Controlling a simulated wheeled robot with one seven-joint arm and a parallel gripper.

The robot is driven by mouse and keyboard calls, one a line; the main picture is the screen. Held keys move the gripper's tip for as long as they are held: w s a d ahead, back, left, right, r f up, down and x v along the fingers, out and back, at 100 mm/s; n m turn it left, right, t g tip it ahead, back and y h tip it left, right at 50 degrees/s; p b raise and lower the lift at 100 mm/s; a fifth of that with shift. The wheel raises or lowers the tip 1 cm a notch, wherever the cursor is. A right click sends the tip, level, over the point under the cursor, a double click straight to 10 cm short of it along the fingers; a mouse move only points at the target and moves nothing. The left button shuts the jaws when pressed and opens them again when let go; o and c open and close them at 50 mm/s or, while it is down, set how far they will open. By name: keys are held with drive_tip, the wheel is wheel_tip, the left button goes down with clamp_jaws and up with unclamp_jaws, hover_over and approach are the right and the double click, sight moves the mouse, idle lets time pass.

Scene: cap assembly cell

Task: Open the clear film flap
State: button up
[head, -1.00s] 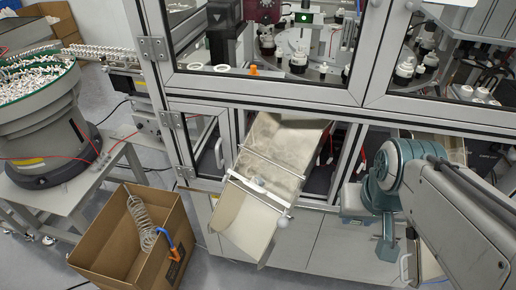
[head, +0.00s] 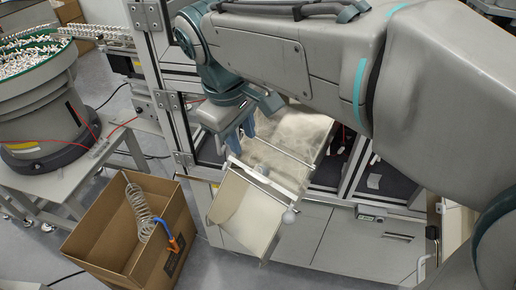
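A metal chute (head: 305,132) slopes down and out of the machine's lower opening in the head view. Two thin rods cross it, and a pale, whitish sheet (head: 241,212) covers its lower end. The clear film flap seems to be on this chute, but its edges are hard to make out. A white ball knob (head: 289,216) sits at the right end of the lower rod. My gripper (head: 242,142) points down over the chute's upper left edge, just above the lower rod. Its two blue fingers stand apart with nothing visible between them. I cannot tell whether they touch the chute.
A cardboard box (head: 100,254) with a coiled hose (head: 142,212) stands on the floor at lower left. A bowl feeder (head: 38,125) full of white parts is at the left. Machine frame posts (head: 160,75) stand close beside my gripper. My arm hides much of the machine.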

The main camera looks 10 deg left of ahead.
sight(253, 174)
drive_tip(key=x, duration=1.2)
drive_tip(key=shift+w+f, duration=0.1)
drive_tip(key=shift+f, duration=0.05)
clamp_jaws()
